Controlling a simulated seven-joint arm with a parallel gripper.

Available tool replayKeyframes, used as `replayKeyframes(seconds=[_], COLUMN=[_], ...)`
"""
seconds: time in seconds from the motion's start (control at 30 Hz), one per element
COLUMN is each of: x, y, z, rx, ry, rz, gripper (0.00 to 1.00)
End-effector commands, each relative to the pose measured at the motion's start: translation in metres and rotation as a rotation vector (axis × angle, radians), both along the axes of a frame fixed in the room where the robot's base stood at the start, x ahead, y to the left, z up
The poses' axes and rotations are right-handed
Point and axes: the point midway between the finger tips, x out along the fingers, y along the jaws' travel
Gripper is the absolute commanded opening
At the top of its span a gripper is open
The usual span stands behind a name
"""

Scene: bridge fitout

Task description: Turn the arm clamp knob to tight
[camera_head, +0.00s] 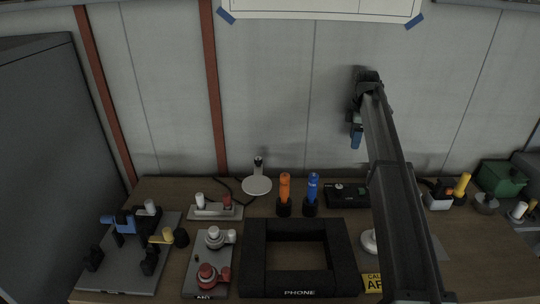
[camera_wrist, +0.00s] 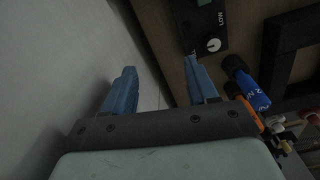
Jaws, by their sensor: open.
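My gripper (camera_head: 356,136) is raised in front of the back wall, above the table's far edge. In the wrist view its two blue fingers (camera_wrist: 161,70) are apart with nothing between them. No knob is clearly marked as the arm clamp knob, and I cannot read any tight mark. A grey plate (camera_head: 115,276) at the table's left carries a blue fitting (camera_head: 124,223), a yellow piece (camera_head: 162,237) and several dark knobs, one of them (camera_head: 181,237) beside the yellow piece. My gripper is far from these, up and to the right.
A black frame marked PHONE (camera_head: 297,282) lies at front centre. Orange (camera_head: 284,188) and blue (camera_head: 312,187) handles stand behind it. A dial box (camera_head: 347,195) stands right of them; its dial shows in the wrist view (camera_wrist: 213,45). A valve plate (camera_head: 207,255) lies left of the frame.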

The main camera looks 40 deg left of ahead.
Motion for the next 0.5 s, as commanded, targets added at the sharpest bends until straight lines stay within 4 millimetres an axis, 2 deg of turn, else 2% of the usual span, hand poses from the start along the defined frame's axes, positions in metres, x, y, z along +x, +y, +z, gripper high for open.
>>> replayKeyframes(seconds=[0.03, 0.1, 0.2, 0.3, 0.4, 0.5], x=[-0.024, -0.059, -0.105, -0.146, -0.177, -0.196], y=[0.033, 0.072, 0.117, 0.152, 0.176, 0.189], z=[0.008, 0.017, 0.031, 0.044, 0.053, 0.059], rx=[0.033, 0.08, 0.138, 0.184, 0.216, 0.236], ry=[0.035, 0.086, 0.155, 0.212, 0.256, 0.284], rz=[0.052, 0.12, 0.21, 0.286, 0.342, 0.376], gripper=[0.58, 0.58, 0.58, 0.58, 0.58, 0.58])
